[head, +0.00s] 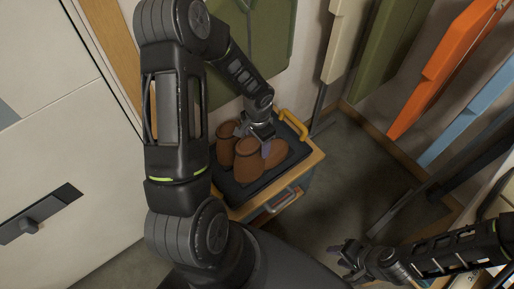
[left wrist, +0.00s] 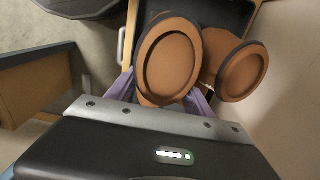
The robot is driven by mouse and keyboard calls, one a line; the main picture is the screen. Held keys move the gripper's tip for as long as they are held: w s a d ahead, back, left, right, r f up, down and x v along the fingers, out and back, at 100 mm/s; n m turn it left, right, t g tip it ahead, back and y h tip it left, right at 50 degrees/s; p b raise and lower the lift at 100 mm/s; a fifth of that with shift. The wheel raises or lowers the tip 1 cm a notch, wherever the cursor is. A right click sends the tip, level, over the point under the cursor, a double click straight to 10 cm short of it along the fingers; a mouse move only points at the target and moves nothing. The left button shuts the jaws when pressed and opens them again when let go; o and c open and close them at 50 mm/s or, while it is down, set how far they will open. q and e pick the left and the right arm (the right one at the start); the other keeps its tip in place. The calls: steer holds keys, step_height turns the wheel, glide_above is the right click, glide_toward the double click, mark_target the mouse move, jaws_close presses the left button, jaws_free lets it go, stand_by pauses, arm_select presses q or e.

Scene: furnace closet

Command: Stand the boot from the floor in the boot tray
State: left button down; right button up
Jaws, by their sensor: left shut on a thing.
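My left gripper (head: 254,141) is shut on a brown boot (head: 247,163), with its purple fingertips on either side of the shaft. In the left wrist view the held boot (left wrist: 168,62) shows its round open top between the fingers. A second brown boot (head: 225,146) stands close beside it, and its open top also shows in the left wrist view (left wrist: 242,72). Both boots are over the dark boot tray (head: 229,190). I cannot tell whether the held boot's sole touches the tray. My right gripper (head: 347,256) is open and empty, low at the right.
The tray is on a small wooden unit (head: 318,158) with a grey handle (head: 288,200) at its front and a yellow handle (head: 294,124) at its back corner. Orange (head: 445,70) and blue (head: 470,118) panels lean at the right. Floor (head: 355,165) right of the unit is clear.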

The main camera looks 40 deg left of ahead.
arm_select(q)
step_height(320, 180, down, 3)
steer(key=shift+r, duration=0.15)
steer(key=shift+w+a+f+p, duration=0.1)
steer(key=shift+a+f+p, duration=0.1)
steer(key=shift+f+p, duration=0.25)
steer(key=shift+f, duration=0.15)
steer(key=shift+f+b, duration=0.15)
steer(key=shift+b, duration=0.2)
steer(key=shift+c, duration=2)
jaws_free()
step_height(320, 180, up, 12)
steer(key=shift+r+p, duration=0.2)
steer(key=shift+p, duration=0.2)
